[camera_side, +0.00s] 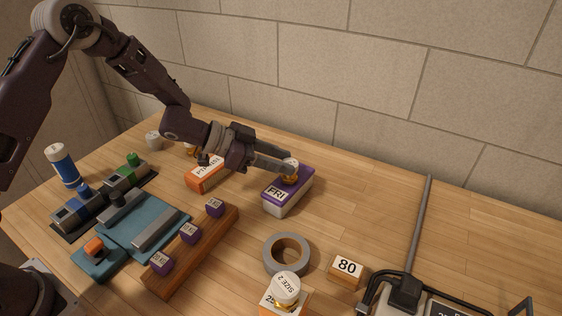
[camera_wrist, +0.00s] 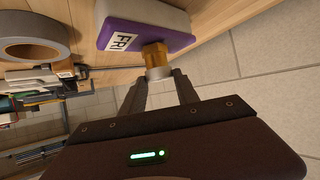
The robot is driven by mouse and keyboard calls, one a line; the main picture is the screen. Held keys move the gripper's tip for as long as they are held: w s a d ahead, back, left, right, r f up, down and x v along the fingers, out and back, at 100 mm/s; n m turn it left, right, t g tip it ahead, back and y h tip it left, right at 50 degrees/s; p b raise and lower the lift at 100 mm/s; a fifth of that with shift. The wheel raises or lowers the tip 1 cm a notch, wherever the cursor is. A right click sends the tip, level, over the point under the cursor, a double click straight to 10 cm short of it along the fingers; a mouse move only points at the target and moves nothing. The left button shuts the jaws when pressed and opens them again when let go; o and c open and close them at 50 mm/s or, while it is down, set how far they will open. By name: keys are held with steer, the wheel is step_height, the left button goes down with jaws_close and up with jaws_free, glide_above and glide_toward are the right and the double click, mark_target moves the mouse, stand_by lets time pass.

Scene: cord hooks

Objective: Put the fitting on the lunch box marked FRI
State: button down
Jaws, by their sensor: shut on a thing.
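The lunch box (camera_side: 281,200) has a purple lid and a pale body, with a white label reading FRI. It stands on the table near the wall, and it also shows at the top of the wrist view (camera_wrist: 165,14). My gripper (camera_side: 284,172) is shut on the fitting (camera_side: 291,170), a brass piece with a pale cap. In the wrist view the fitting (camera_wrist: 156,55) sits between my fingertips (camera_wrist: 160,78), with its brass end at the purple lid. I cannot tell whether it rests on the lid or hovers just above it.
A grey tape roll (camera_side: 287,254), a wooden block marked 80 (camera_side: 347,269) and a capped piece marked SIZE 2 (camera_side: 285,288) stand in front. A wooden rail (camera_side: 195,250) holds purple cubes. An orange box (camera_side: 207,174) sits left of the lunch box. Bare table lies to its right.

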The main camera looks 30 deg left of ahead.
steer(key=shift+f, duration=0.2)
steer(key=c, duration=0.9)
jaws_free()
steer(key=shift+r, duration=0.1)
steer(key=v, duration=1.2)
